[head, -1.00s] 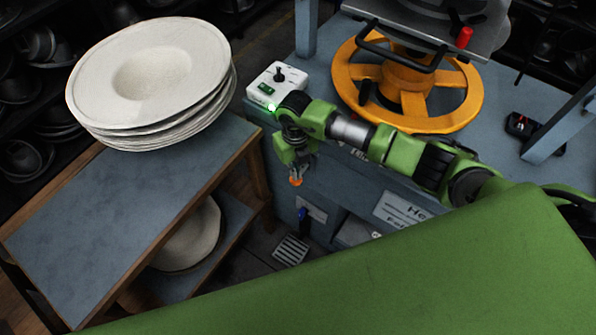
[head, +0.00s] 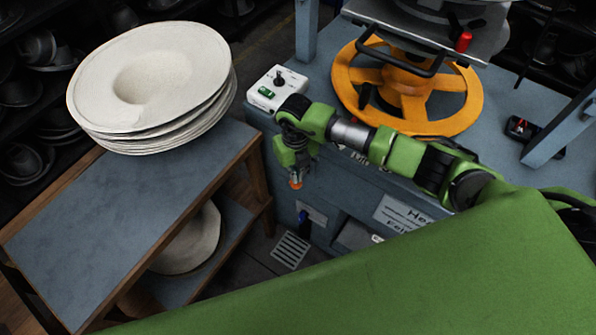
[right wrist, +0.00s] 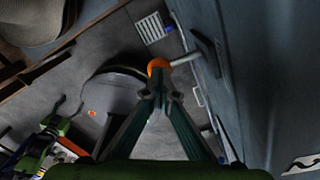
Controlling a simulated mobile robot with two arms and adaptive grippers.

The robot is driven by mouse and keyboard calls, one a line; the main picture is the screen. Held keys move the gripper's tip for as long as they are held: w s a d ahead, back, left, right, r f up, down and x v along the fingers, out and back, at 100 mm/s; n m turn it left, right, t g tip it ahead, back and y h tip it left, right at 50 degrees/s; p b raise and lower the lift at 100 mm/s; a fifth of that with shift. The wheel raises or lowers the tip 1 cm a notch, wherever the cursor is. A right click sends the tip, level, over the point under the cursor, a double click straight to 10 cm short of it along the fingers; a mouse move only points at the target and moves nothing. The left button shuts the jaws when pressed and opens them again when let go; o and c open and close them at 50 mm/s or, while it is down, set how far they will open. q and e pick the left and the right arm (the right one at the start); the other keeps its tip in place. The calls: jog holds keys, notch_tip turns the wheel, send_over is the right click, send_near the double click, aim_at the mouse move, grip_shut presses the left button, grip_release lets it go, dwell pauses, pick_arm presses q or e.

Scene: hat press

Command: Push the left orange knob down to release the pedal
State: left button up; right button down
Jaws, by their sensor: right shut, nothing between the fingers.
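The orange knob (head: 296,184) sits at the front of the blue-grey press cabinet, towards its left side. It also shows in the right wrist view (right wrist: 158,65), on the end of a pale rod that runs to the cabinet. My right gripper (head: 298,174) is shut and empty, with its fingertips right at the knob. In the right wrist view the fingertips (right wrist: 160,86) meet just below the knob in the picture and overlap it; I cannot tell whether they touch. A slotted metal plate (head: 291,249), perhaps the pedal, is low near the floor.
A wooden shelf (head: 130,190) with stacked white hats (head: 150,75) stands left of the cabinet. A white control box (head: 276,88) and a yellow wheel (head: 407,90) are on the press table. A dark gap of floor separates shelf and cabinet.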

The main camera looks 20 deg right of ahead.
notch_tip(320, 180, up, 6)
jog(key=p, duration=0.4)
jog(key=shift+r, duration=0.25)
dwell(0.7)
